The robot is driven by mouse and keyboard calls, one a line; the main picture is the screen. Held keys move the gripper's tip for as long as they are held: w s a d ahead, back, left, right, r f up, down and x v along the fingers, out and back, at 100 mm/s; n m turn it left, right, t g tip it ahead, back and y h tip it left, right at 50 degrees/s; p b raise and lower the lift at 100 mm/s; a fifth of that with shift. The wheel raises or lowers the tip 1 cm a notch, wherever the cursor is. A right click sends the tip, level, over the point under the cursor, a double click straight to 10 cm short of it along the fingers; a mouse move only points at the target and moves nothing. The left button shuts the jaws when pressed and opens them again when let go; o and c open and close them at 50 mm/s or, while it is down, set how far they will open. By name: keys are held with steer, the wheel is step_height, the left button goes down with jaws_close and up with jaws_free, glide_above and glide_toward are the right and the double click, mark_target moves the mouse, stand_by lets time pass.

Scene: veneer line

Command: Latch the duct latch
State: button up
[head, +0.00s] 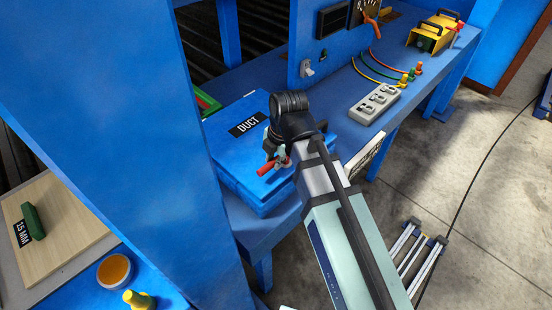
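The blue duct box (232,153) has a lid with a black label reading "DUCT" (248,123). The latch (283,156), a metal clamp with a red-tipped handle (267,169), is at the front of the box near its right side. The handle points left and slightly down. My arm reaches over the box's right part from the lower right. My gripper (268,144) is a dark shape beside the latch, mostly hidden by my wrist. I cannot tell whether it touches the latch or how far its fingers are apart.
A grey socket block (375,103), colored cables (376,66) and a yellow case (430,35) occupy the bench at right. A blue post (130,120) stands close at left. A board (60,230) and an amber dish (115,270) lie lower left.

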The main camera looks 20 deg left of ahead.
steer(key=o, duration=0.3)
steer(key=shift+o, duration=0.2)
step_height(320, 180, up, 12)
steer(key=s+d, duration=0.1)
steer(key=d, duration=0.1)
steer(key=shift+f, duration=0.15)
steer(key=shift+d, duration=0.15)
stand_by(0.4)
